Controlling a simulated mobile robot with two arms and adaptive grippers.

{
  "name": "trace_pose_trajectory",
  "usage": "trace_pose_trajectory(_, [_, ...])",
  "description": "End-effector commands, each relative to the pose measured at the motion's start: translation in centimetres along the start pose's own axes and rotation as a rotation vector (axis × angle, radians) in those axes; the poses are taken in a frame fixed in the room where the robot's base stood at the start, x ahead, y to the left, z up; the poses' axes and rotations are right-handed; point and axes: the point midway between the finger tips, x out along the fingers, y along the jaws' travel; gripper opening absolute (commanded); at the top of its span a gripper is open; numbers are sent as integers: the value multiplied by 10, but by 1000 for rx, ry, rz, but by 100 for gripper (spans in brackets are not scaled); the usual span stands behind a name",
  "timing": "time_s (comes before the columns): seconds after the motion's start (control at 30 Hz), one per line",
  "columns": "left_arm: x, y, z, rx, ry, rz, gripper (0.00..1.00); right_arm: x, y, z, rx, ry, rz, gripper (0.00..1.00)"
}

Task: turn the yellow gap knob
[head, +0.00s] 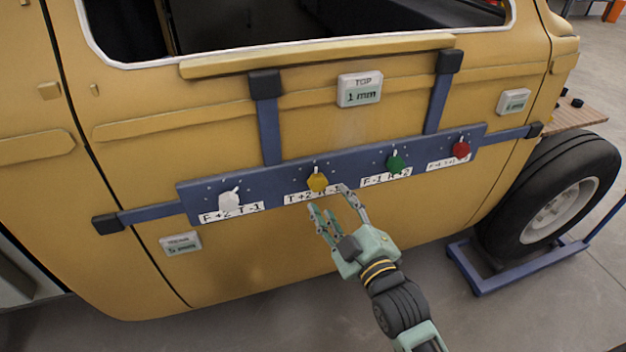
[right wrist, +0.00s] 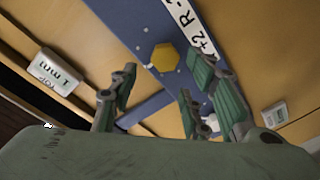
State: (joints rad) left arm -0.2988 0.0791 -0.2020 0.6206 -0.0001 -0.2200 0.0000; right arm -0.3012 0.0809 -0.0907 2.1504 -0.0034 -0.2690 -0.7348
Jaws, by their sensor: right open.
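The yellow knob (head: 317,182) sits on the blue panel (head: 270,172) fixed across the yellow car door, second from the left, above a label reading "T+2 R-1". It also shows in the right wrist view (right wrist: 165,57), ahead of the fingers and not between them. My right gripper (head: 335,203) is open and empty, just below the knob, with its fingers pointing up toward the panel. In the right wrist view the open fingers (right wrist: 160,100) stand apart with the panel beyond them. My left gripper is not in view.
A white knob (head: 229,199), a green knob (head: 396,162) and a red knob (head: 461,150) share the panel. A gauge reading "TOP 1 mm" (head: 360,90) is above, and another (head: 181,243) is at lower left. A wheel (head: 548,200) on a blue stand is at right.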

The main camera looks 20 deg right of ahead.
Motion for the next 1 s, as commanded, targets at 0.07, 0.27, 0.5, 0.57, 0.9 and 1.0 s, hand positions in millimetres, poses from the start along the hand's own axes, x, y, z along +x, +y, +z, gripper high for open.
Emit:
trace_pose_trajectory(0.07, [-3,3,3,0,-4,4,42,12,1,-1,2,1,1,44])
trace_pose_trajectory(0.27, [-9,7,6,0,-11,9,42,44,1,-1,3,0,0,44])
trace_pose_trajectory(0.5, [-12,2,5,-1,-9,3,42,67,-1,0,5,-2,-2,44])
trace_pose_trajectory(0.57, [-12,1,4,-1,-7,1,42,69,-1,0,4,-1,-2,44])
trace_pose_trajectory(0.9, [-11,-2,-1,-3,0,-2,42,70,-2,1,4,-2,-2,36])
trace_pose_trajectory(1.0, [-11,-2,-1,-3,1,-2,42,70,-2,1,4,-2,-2,27])
